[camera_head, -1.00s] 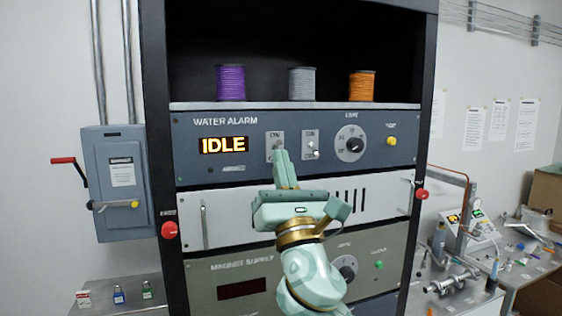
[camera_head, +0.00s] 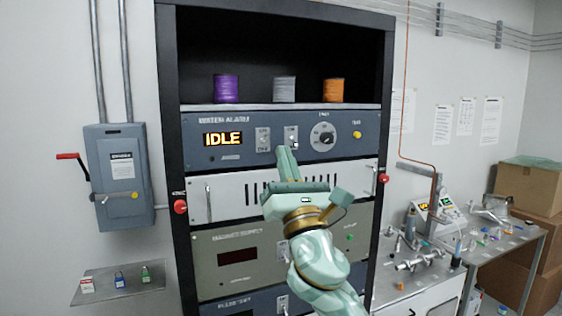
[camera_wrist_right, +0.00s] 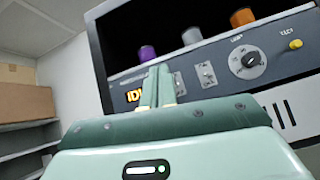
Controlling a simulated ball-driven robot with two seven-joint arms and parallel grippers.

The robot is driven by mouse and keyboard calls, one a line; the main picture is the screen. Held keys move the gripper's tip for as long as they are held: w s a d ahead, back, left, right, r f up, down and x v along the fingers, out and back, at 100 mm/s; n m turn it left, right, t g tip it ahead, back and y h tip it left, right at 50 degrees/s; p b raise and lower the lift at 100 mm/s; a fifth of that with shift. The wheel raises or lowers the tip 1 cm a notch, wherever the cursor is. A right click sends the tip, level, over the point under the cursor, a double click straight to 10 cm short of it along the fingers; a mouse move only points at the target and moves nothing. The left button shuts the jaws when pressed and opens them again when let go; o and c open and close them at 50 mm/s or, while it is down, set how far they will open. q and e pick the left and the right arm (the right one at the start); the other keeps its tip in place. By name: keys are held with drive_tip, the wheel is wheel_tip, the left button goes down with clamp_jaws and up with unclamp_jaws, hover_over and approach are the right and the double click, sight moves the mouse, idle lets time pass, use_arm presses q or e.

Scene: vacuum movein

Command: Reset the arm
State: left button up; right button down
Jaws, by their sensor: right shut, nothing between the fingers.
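My right gripper (camera_head: 287,160) is in front of the rack in the head view, its fingers together and empty, pointing up toward the water alarm panel (camera_head: 240,155). Its fingers also show in the right wrist view (camera_wrist_right: 157,85), in front of the panel. The panel display (camera_head: 222,138) reads IDLE. Two toggle switches show on it, the left one (camera_head: 263,139) and the right one (camera_head: 291,137). The fingertips appear just below the right switch in the head view; I cannot tell how far away they are. My left gripper is not in view.
Purple (camera_head: 226,89), grey (camera_head: 284,90) and orange (camera_head: 333,91) spools stand on the rack shelf. A wall switch box (camera_head: 121,175) with a red lever is at left. A cluttered bench (camera_head: 500,246) stands at right. Floor space in front of the rack is not visible.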

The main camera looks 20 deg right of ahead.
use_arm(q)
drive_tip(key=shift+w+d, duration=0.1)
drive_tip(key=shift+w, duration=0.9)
